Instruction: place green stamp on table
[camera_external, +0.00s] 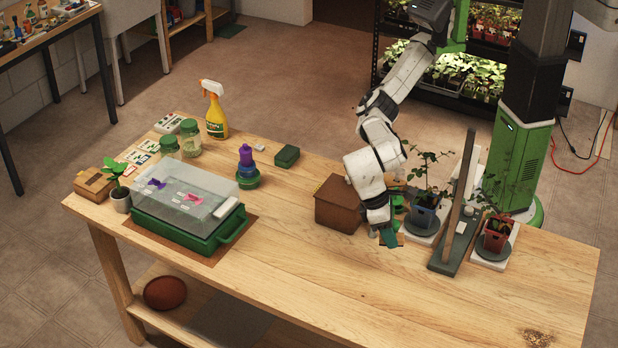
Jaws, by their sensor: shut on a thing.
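My gripper (385,222) points down over the right half of the wooden table (330,267), just right of the brown box. It is shut on a green thing (389,237), which I take to be the green stamp. Only a small part of the stamp shows below the fingers, and its full shape is hidden. I cannot tell whether it touches the table. More green shows just behind the gripper, partly covered by it.
A brown box (338,207) stands close left of my gripper. A green tray with a clear cover (185,205) is at left. The table's front middle is clear.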

